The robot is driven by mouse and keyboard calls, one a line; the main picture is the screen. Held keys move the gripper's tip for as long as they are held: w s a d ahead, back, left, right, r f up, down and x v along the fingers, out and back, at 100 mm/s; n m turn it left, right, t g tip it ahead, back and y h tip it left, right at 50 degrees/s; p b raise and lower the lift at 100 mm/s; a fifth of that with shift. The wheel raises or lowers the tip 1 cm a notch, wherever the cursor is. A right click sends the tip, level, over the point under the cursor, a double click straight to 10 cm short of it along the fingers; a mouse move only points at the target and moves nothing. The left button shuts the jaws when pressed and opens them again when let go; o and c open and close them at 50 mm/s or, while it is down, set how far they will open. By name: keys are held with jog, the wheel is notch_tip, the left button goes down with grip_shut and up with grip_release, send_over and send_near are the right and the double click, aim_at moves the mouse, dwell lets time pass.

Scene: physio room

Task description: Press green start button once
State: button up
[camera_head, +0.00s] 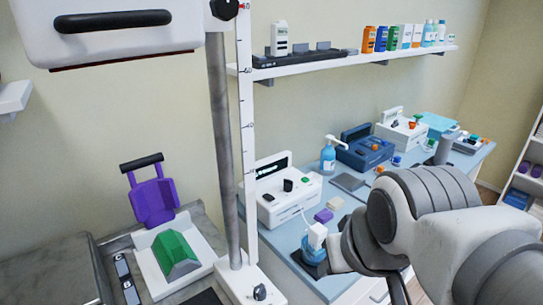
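A small green button (305,178) shows on the sloped top of a white device (282,195), which stands on the light blue counter left of my arm. The device has a dark display panel and a black knob. Other white and dark blue devices stand farther back on the same counter. My arm's end (350,246) is in front of the counter, to the right of and nearer than the white device, apart from the button. My gripper's fingers are hidden or too dark to make out, so its opening cannot be told.
A white applicator in a blue holder (315,240) is close beside my arm's end. A purple block (323,215) and a pump bottle (328,155) stand on the counter. A tall measuring post (245,130) rises left of the white device. A shelf (345,64) with bottles hangs above.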

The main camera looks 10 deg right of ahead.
grip_shut()
dwell(1.3)
